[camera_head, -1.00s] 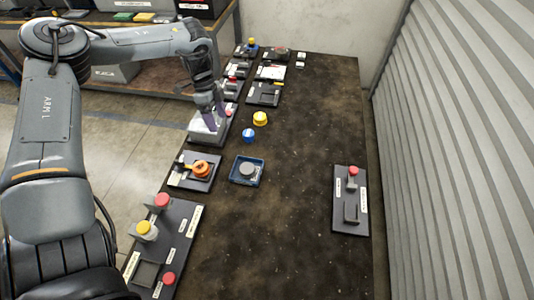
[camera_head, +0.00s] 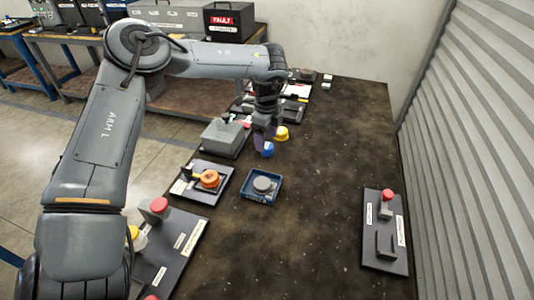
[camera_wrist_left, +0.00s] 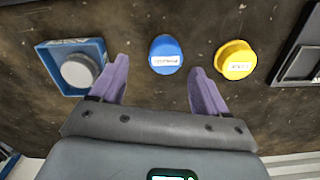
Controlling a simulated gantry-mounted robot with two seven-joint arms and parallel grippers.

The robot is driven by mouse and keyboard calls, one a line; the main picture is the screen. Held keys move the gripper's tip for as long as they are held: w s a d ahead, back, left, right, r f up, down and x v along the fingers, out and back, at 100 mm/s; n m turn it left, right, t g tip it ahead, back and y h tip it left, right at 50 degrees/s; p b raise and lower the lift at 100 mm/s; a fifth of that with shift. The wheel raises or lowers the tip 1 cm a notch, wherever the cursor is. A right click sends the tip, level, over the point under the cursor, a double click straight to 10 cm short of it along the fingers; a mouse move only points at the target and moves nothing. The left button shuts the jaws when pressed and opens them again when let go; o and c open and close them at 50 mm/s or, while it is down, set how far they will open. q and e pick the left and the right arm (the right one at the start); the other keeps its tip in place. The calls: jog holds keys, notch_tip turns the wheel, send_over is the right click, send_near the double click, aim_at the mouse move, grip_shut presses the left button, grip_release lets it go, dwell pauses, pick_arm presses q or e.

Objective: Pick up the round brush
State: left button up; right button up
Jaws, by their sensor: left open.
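No thing here can be told for sure as the round brush. A blue round piece (camera_head: 267,150) with a white label stands on the dark table; in the left wrist view the blue piece (camera_wrist_left: 166,48) lies between and just beyond my open fingertips. A yellow round piece (camera_head: 281,133) is beside it, and the yellow piece (camera_wrist_left: 236,60) is right of the right finger in the wrist view. A blue tray (camera_head: 247,195) holds a grey disc (camera_head: 263,184). My left gripper (camera_wrist_left: 159,66) has purple fingers, is open and empty, and hovers over the blue piece. My right gripper is not seen.
A dark plate with an orange ring (camera_head: 210,179) and a grey box (camera_head: 222,134) line the left table edge. A panel with a red knob (camera_head: 387,196) lies at right. A corrugated wall (camera_head: 470,150) flanks the right.

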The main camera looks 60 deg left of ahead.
aim_at(267, 145)
pick_arm(q)
jog(key=f, duration=0.1)
jog(key=f+b, duration=0.1)
jog(key=f, duration=0.1)
jog(key=f+b, duration=0.1)
jog(key=f, duration=0.1)
jog(key=shift+w+a, duration=0.25)
jog(key=shift+a, duration=0.05)
jog(key=shift+f+b, duration=0.35)
jog(key=shift+f, duration=0.1)
jog(key=shift+c, duration=0.5)
jog(key=c, duration=1)
jog(key=shift+r, duration=0.1)
jog(key=shift+r+p, duration=0.3)
jog(key=shift+r, duration=0.2)
notch_tip(267, 145, up, 17)
jog(key=p, duration=0.6)
